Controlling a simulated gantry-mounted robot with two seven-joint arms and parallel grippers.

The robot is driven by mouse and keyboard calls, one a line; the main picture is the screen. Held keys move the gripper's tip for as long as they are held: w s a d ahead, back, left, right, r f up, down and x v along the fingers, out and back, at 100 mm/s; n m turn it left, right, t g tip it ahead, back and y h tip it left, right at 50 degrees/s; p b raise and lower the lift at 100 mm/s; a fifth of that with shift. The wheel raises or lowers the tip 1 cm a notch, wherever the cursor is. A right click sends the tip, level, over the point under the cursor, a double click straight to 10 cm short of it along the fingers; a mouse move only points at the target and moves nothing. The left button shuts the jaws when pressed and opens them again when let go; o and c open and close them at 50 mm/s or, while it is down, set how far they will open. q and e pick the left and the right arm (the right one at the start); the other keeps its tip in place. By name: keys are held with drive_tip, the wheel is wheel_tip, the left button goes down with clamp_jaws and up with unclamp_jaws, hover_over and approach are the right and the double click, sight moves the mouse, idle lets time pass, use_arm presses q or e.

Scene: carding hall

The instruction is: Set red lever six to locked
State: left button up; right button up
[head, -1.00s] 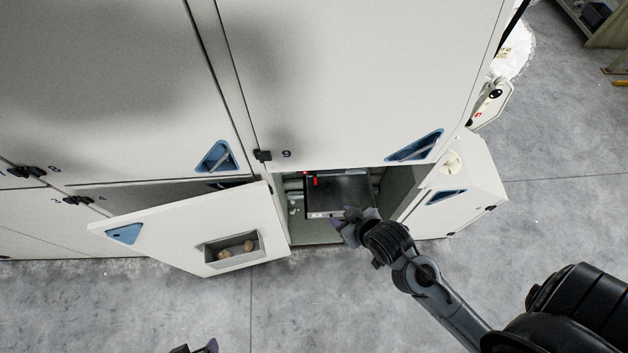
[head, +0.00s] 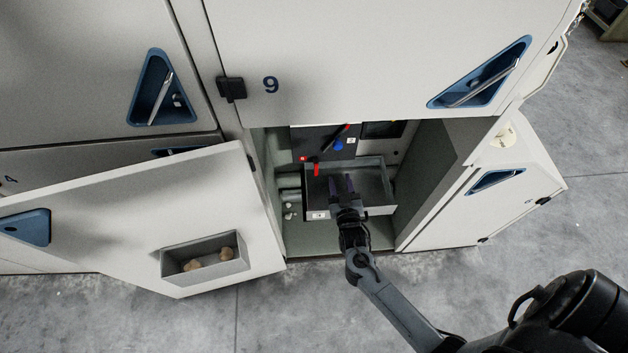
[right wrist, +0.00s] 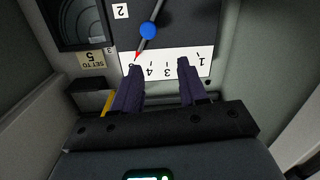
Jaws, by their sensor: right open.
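A small red lever (head: 316,170) hangs in the open compartment below the door marked 9, next to a small red square label (head: 303,158). I cannot read the label. My right gripper (head: 342,181) reaches into the compartment, open and empty, over the tray and to the right of the red lever, apart from it in the picture. In the right wrist view its two dark fingers (right wrist: 160,66) stand apart before a white number strip (right wrist: 172,66). The red lever cannot be made out there. My left gripper is out of view.
A grey metal tray (head: 382,211) stands below. An open door (head: 110,225) with a bin (head: 205,258) flanks the left.

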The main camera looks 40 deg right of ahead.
drive_tip(key=w+f+m+b, duration=0.1)
drive_tip(key=w+f+b, duration=0.1)
drive_tip(key=f+b, duration=0.45)
drive_tip(key=w+f+b, duration=0.3)
drive_tip(key=f+b, duration=0.2)
drive_tip(key=f, duration=0.3)
drive_tip(key=m+h+b, duration=0.1)
drive_tip(key=b, duration=0.7)
approach(316, 170)
drive_tip(key=b+x, duration=0.4)
drive_tip(key=x, duration=0.5)
drive_tip(key=shift+s, duration=0.1)
drive_tip(key=shift+x, duration=0.85)
drive_tip(key=shift+r, duration=0.15)
drive_tip(key=shift+c, duration=0.4)
clamp_jaws()
